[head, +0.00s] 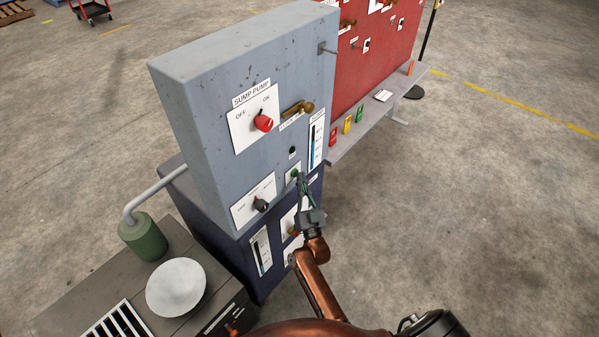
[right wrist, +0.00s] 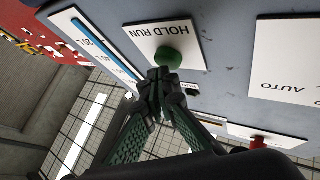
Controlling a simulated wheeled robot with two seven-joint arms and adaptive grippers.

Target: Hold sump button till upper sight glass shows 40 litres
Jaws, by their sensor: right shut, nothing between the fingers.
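The green button (head: 294,173) sits on a white plate on the front of the grey cabinet (head: 215,100). In the right wrist view the button (right wrist: 168,57) is under the words HOLD RUN. My right gripper (head: 301,181) is shut and empty, its fingertips (right wrist: 160,78) right at the button. I cannot tell whether they touch or press it. The upper sight glass (head: 316,143) is a tall white plate with a blue column, right of the button; it also shows in the right wrist view (right wrist: 100,50). Its exact level is too small to read. My left gripper is out of view.
A red SUMP PUMP knob (head: 263,123) and a brass handle (head: 298,108) are above the button. A black knob (head: 261,204) is at lower left. A lower sight glass (head: 261,250) is on the dark blue base. A red panel (head: 375,50) with a shelf stands behind.

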